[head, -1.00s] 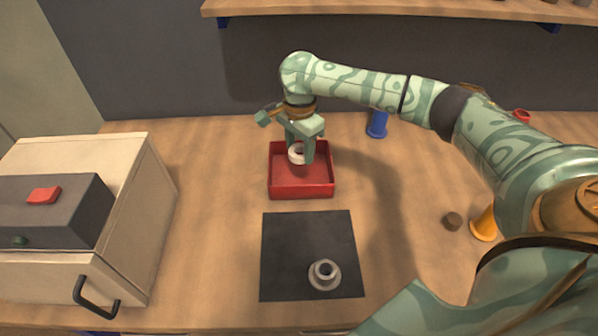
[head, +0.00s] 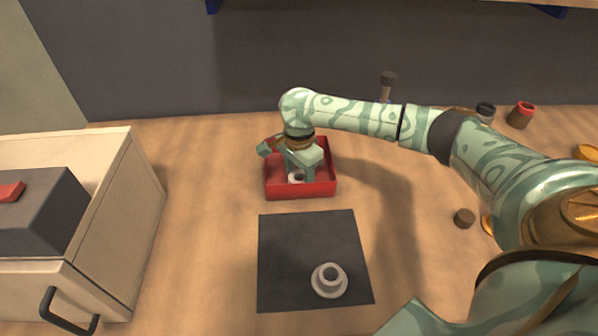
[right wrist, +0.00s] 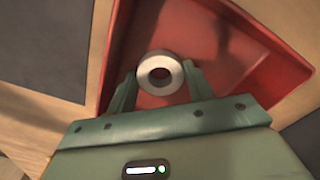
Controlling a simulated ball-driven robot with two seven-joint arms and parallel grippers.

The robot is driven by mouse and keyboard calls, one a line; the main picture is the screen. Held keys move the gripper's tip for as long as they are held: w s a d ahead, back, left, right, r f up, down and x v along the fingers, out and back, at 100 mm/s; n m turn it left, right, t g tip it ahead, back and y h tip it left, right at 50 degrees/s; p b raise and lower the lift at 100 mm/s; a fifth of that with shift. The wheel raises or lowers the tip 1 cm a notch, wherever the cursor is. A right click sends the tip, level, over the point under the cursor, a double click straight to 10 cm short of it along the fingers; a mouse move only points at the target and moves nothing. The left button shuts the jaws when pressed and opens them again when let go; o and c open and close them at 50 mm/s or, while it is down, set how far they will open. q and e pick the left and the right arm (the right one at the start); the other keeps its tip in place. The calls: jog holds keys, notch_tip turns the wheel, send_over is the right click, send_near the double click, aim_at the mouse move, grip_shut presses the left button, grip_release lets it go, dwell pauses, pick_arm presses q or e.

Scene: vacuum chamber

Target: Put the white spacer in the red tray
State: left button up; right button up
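The white spacer (head: 295,177) is a small ring, low inside the red tray (head: 300,190) and partly hidden by my right gripper. My right gripper (head: 301,176) reaches down into the tray from above. In the right wrist view the spacer (right wrist: 160,73) sits between the two fingertips, which appear to touch it on both sides. The tray's red floor (right wrist: 235,50) shows behind it. Whether the spacer touches the floor is hard to tell. My left gripper is not in view.
A black mat (head: 300,240) in front of the tray bears a pale flanged part (head: 329,281). A cream cabinet with a dark box (head: 45,220) stands at left.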

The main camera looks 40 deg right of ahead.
pick_arm(q)
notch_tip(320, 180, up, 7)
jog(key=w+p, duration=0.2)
jog(key=p, duration=0.5)
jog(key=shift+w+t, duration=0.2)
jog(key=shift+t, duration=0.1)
pick_arm(e)
notch_tip(320, 180, up, 12)
jog(key=shift+r, duration=0.2)
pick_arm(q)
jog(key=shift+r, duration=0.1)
